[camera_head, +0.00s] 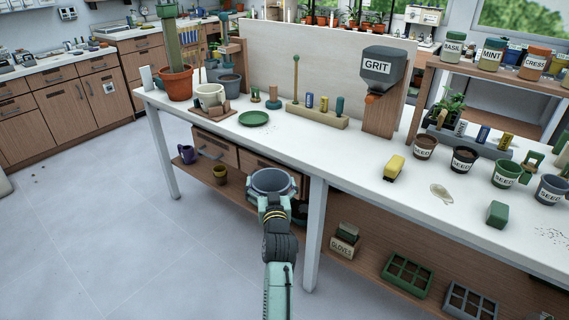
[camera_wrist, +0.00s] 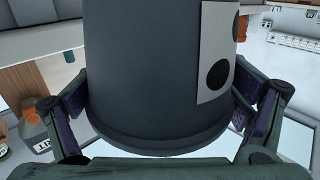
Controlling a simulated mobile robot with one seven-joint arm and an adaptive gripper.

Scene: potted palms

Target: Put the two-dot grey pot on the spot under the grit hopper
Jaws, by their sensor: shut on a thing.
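The two-dot grey pot (camera_head: 272,183) is in my gripper (camera_head: 273,201), held in front of the bench's front edge. In the wrist view the grey pot (camera_wrist: 150,70) fills the middle, with two black dots on a white label (camera_wrist: 217,50). The fingers of my gripper (camera_wrist: 160,108) are shut on it from both sides. The grey grit hopper (camera_head: 380,68), with an orange outlet (camera_head: 372,98), is on a wooden stand (camera_head: 384,115) at the back of the bench, right of the pot. I cannot make out a marked spot below the outlet.
The white bench top (camera_head: 330,150) is clear between the green saucer (camera_head: 254,119) and yellow block (camera_head: 393,168). A wooden rack (camera_head: 320,118) stands left of the hopper. Several seed pots (camera_head: 465,159) stand at right. A cactus pot (camera_head: 175,84) and another grey pot (camera_head: 230,86) stand at left.

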